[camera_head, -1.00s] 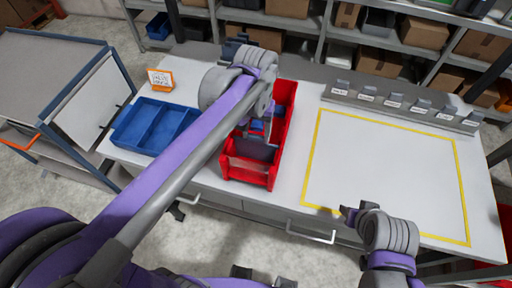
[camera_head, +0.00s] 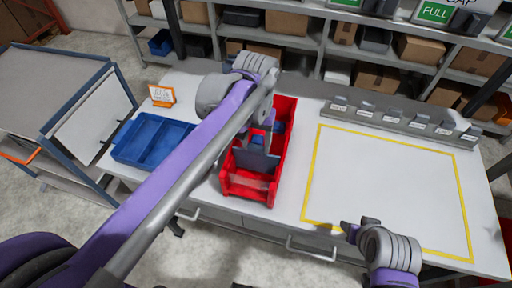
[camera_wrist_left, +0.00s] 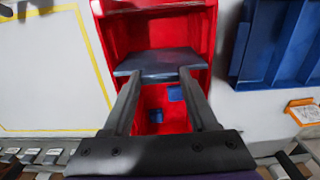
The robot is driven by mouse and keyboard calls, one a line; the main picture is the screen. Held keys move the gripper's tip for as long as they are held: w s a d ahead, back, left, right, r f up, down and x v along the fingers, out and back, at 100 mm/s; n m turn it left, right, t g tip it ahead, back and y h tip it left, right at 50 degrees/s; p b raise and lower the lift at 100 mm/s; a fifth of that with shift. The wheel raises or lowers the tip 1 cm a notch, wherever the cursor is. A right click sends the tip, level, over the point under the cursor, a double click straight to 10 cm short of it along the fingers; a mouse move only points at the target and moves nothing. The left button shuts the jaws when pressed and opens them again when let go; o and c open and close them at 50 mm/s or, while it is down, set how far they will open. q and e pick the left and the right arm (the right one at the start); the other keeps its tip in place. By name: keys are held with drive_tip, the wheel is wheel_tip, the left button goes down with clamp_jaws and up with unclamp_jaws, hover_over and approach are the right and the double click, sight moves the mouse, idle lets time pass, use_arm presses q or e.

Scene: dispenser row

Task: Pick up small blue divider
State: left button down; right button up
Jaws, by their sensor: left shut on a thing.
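A small slate-blue divider (camera_head: 256,163) stands across the inside of the red bin (camera_head: 250,190), towards its near end. It also shows in the left wrist view (camera_wrist_left: 158,66), spanning the bin between its side walls. My left gripper (camera_wrist_left: 158,76) reaches down into the bin from above. Its two fingers are shut on the divider, one near each end. The divider's lower part is hidden. My right gripper (camera_head: 349,229) hangs over the table's front edge, away from the bin; its finger gap is too small to tell.
Small blue pieces (camera_wrist_left: 176,93) lie in the bin. A yellow-outlined area (camera_head: 385,190) on the right is clear. A grey dispenser row (camera_head: 400,122) runs behind it.

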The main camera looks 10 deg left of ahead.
use_arm(q)
wheel_tip(320, 180, up, 15)
drive_tip(key=shift+p, duration=0.45)
idle(0.5)
